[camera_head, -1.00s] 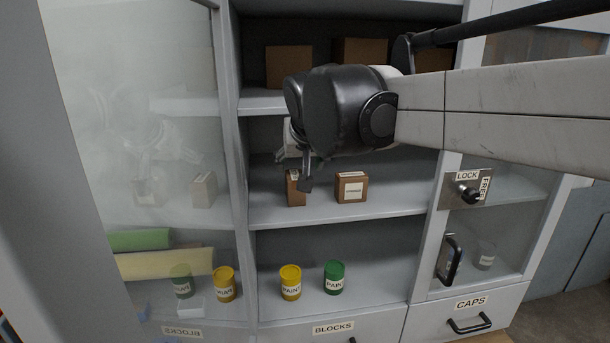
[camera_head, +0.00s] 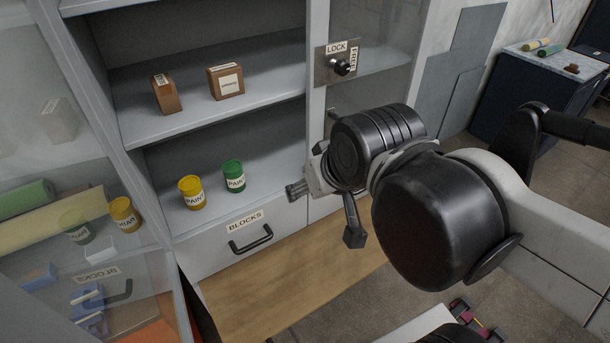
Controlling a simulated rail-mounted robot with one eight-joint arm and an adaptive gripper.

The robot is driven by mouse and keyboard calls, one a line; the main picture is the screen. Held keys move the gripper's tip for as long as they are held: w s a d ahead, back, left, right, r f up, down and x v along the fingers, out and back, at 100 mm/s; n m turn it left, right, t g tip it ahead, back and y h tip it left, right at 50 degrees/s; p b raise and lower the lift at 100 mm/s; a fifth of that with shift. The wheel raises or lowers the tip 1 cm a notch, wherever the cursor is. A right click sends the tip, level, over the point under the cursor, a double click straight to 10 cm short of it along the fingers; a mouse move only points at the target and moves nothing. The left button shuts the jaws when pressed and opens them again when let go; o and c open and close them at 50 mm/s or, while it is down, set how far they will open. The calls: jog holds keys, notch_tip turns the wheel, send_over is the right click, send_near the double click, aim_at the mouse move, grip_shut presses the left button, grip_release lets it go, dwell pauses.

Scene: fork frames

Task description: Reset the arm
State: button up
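My arm reaches in from the right, its black wrist joints (camera_head: 430,205) in front of the cabinet's lower right part. My gripper (camera_head: 325,214) hangs at the wrist's left end, in front of the cabinet and right of the BLOCKS drawer (camera_head: 240,238). Its two dark fingertips are well apart and I see nothing between them. The inner faces of the fingers are partly hidden.
Two brown boxes stand on the middle shelf, a narrow one (camera_head: 166,94) and a wider one (camera_head: 226,82). A yellow paint can (camera_head: 191,192) and a green one (camera_head: 233,176) stand below. A wooden surface (camera_head: 285,285) lies beneath the drawers. A dark cabinet (camera_head: 545,95) stands back right.

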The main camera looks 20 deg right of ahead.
jog(key=shift+s+d+f, duration=0.1)
jog(key=shift+s+f, duration=0.1)
jog(key=shift+f, duration=0.05)
